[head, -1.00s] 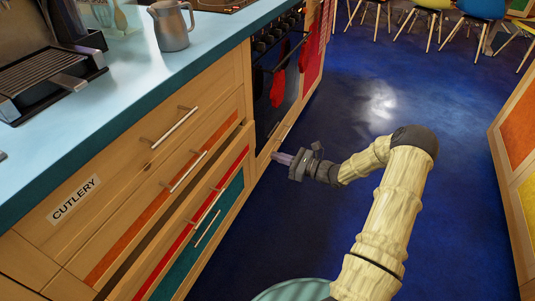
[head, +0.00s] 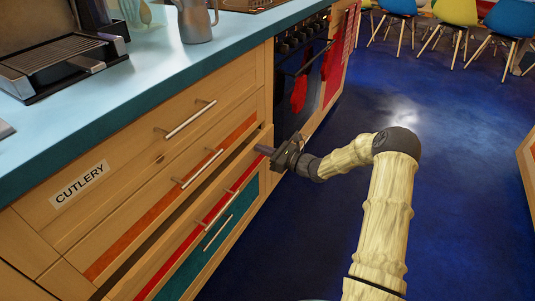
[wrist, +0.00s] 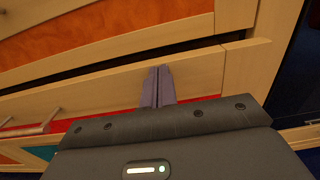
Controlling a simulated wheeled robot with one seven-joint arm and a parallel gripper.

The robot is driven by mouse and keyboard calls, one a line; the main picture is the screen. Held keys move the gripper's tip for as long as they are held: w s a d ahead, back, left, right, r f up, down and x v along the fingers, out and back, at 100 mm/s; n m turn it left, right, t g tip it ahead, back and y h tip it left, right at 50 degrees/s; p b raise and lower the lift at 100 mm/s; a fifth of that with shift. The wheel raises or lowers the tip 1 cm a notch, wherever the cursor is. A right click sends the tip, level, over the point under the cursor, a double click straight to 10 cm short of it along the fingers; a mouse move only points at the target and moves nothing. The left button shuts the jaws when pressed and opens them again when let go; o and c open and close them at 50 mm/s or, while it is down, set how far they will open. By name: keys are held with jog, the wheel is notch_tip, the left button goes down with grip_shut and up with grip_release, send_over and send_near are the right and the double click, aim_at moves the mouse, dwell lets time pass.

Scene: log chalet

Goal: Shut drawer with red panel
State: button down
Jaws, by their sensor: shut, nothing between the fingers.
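The drawer with the red panel (head: 180,250) stands partly open, its wooden front jutting out below the orange-panel drawer (head: 133,235). A dark gap shows above it. Its bar handle (head: 216,209) is at mid-width. My gripper (head: 264,151) is shut and empty, its tips at the right end of the drawer front. In the wrist view, the closed fingertips (wrist: 158,73) overlap the pale wooden front (wrist: 193,76) of this drawer, right of its handle (wrist: 40,123). I cannot tell whether they touch it.
A teal panel (head: 200,258) lies directly below the red one. The drawer labelled CUTLERY (head: 80,184) is at the top, shut. An oven (head: 302,75) with red cloths stands beyond the drawers. Blue floor (head: 460,190) is open to the right.

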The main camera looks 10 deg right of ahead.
aim_at(253, 143)
jog(key=p+x, duration=0.1)
jog(key=x, duration=0.3)
jog(key=shift+w+a, duration=0.1)
jog(key=shift+w+a+r, duration=0.1)
jog(key=shift+r, duration=0.1)
jog(key=shift+a+r, duration=0.1)
jog(key=shift+d+p, duration=0.3)
jog(key=shift+d, duration=0.1)
jog(key=p+v, duration=0.5)
jog(key=v, duration=0.9)
jog(key=shift+s+f, duration=0.3)
jog(key=shift+f, duration=0.05)
jog(key=shift+a, duration=0.25)
